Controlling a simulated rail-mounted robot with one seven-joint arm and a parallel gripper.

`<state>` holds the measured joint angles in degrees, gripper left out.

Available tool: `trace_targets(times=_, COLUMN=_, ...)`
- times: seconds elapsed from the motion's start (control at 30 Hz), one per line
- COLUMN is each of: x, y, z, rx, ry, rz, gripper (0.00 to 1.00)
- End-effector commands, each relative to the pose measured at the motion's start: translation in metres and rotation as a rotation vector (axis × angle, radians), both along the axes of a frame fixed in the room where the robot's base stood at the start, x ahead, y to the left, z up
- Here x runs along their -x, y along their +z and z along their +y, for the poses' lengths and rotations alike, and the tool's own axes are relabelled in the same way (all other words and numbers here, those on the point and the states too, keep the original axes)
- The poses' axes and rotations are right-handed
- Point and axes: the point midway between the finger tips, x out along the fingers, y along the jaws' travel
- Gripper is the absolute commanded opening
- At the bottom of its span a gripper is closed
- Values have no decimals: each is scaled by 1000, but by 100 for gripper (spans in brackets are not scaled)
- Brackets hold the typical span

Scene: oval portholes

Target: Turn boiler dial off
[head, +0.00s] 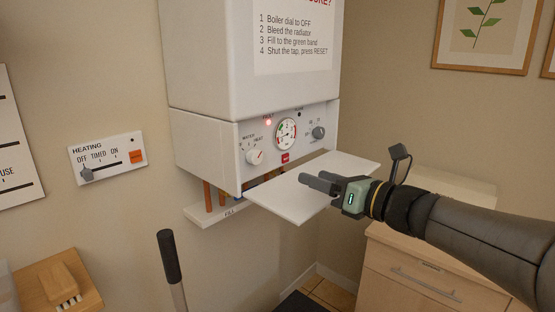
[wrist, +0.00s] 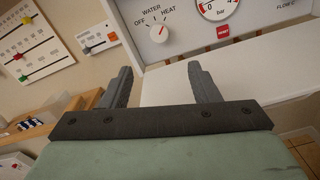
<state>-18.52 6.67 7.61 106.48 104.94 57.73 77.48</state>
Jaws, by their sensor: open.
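The boiler dial (head: 255,157) is a round white knob on the left of the boiler's (head: 250,145) front panel, marked OFF, WATER and HEAT. It also shows in the wrist view (wrist: 158,33), where its red mark points up and right, toward HEAT. My gripper (head: 318,181) is open and empty, in front of the panel and over the lowered white flap (head: 290,205). In the wrist view the fingertips (wrist: 158,70) are apart, with the dial beyond the gap between them. The gripper does not touch the dial.
A pressure gauge (head: 286,133), a red RESET button (head: 285,157) and a grey knob (head: 319,133) sit right of the dial. A red lamp (head: 268,122) is lit. A heating switch (head: 107,158) is on the left wall. A dark-handled lever (head: 169,257) stands in front.

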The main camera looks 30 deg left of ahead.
Motion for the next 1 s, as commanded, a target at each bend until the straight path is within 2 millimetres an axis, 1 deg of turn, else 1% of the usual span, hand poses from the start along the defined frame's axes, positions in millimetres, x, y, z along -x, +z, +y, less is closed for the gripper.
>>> trace_targets(times=0.17, x=-3, y=0, z=28, rx=2, ry=5, rz=0, gripper=55)
trace_targets(times=0.5, x=-15, y=0, z=101, rx=4, ry=3, rz=0, gripper=55)
trace_targets(times=0.7, x=-21, y=0, z=139, rx=4, ry=2, rz=-1, gripper=55)
trace_targets(times=0.83, x=-24, y=0, z=156, rx=4, ry=2, rz=-2, gripper=55)
trace_targets(times=1.0, x=-26, y=0, z=165, rx=5, ry=0, rz=-3, gripper=55)
